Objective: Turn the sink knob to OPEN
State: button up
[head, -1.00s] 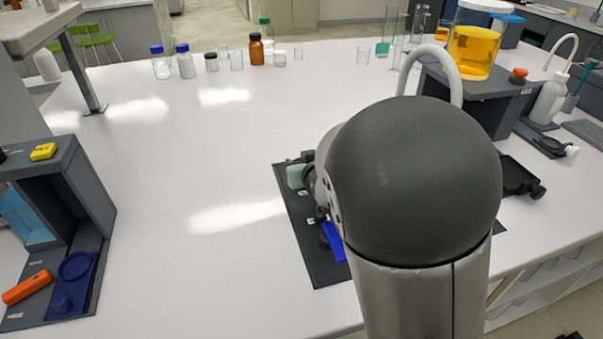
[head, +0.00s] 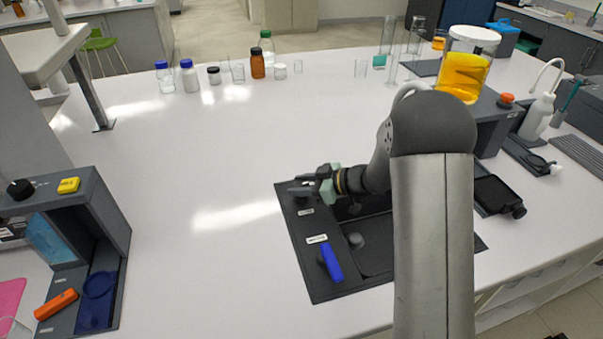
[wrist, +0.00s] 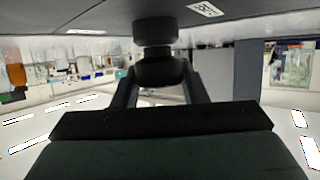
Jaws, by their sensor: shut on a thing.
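The dark sink panel (head: 300,245) lies in the bench top, with a black sink basin in it. My gripper (head: 303,187) is at the panel's far left corner, above a small white label (head: 306,211). In the wrist view a dark round knob (wrist: 155,28) stands out from the panel. The two fingers of my gripper (wrist: 158,80) are shut on it, one on each side. The knob is mostly hidden by the gripper in the head view. I cannot read the label or tell which way the knob points.
A blue lever (head: 332,263) stands on the panel near a second label. A grey stand (head: 500,120) bears a jar of yellow liquid (head: 463,75) at the right. A grey rig (head: 100,215) is at the left. Several bottles line the far edge; the middle bench is clear.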

jog(key=n+g+p, duration=0.2)
jog(key=n+g, duration=0.1)
jog(key=g, duration=0.1)
jog(key=shift+n+y+p, duration=0.3)
jog(key=shift+n+p, duration=0.1)
jog(key=shift+f+n+g+h+p, duration=0.15)
jog(key=shift+n+g+h+p, duration=0.35)
jog(key=shift+n+g, duration=1.4)
jog(key=shift+g, duration=0.4)
jog(key=o, duration=1)
jog(key=shift+a, duration=0.15)
